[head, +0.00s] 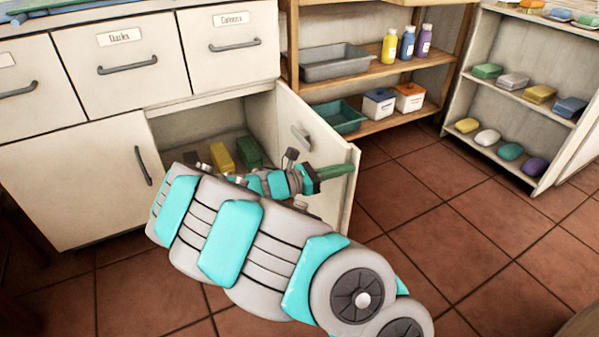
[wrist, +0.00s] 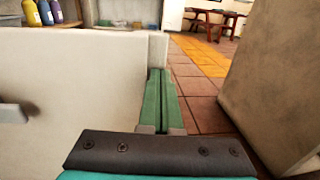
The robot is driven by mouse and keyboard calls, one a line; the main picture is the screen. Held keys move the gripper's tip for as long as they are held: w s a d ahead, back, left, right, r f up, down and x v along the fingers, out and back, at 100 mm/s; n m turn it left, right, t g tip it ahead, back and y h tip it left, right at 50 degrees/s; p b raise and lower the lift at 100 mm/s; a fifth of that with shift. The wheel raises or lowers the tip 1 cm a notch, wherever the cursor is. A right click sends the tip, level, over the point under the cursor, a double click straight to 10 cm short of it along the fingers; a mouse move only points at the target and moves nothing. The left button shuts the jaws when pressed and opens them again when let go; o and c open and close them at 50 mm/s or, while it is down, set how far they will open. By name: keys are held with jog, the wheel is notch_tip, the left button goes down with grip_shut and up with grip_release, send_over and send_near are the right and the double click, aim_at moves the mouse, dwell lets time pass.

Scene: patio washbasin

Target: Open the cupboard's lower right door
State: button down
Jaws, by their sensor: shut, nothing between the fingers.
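The cupboard's lower right door (head: 328,150) stands swung well out from the cupboard, with the compartment behind it open to view. A grey handle-like piece (head: 302,138) sits on the door face that I see. My gripper (head: 338,171) has its green fingers shut and empty, low in front of the door near its free edge. In the wrist view the closed fingers (wrist: 160,98) lie along the door's free edge, with the pale door panel (wrist: 75,80) to their left. I cannot tell whether they touch it. My arm hides the lower part of the door.
Inside the cupboard are several blocks, among them a yellow one (head: 222,157) and a green one (head: 249,151). The lower left door (head: 70,185) is shut. A wooden shelf (head: 380,108) with bottles and bins stands behind the open door. Tiled floor (head: 450,230) is free to the right.

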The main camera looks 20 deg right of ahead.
aim_at(357, 164)
jog(key=w+d, duration=0.1)
jog(key=d, duration=0.6)
jog(key=shift+p, duration=0.4)
jog(key=shift+s+a+p, duration=0.1)
jog(key=shift+a+p, duration=0.2)
jog(key=shift+a, duration=0.1)
jog(key=s+a+p, duration=0.1)
jog(key=s+a, duration=0.4)
jog(key=a, duration=0.7)
jog(key=s+d+r+m+g+y+p, duration=0.1)
jog(key=s+d+r+m+g+y, duration=0.25)
jog(key=s+m, duration=0.4)
jog(key=s+d+r+m+g+y+p, duration=0.1)
jog(key=s+d+r+m+g+y, duration=0.3)
jog(key=s, duration=0.7)
jog(key=s+a+m+t+y+p, duration=0.1)
jog(key=s+a+m+t+y, duration=0.1)
jog(key=s+a+y, duration=0.3)
jog(key=s+a+m+t+y+p, duration=0.1)
jog(key=s+a+m+t+y, duration=0.1)
jog(key=s+a+m+y, duration=0.3)
jog(key=s+a, duration=0.3)
jog(key=a, duration=0.4)
jog(key=shift+s+a+r, duration=0.15)
jog(key=shift+a+r, duration=0.1)
jog(key=shift+r, duration=0.1)
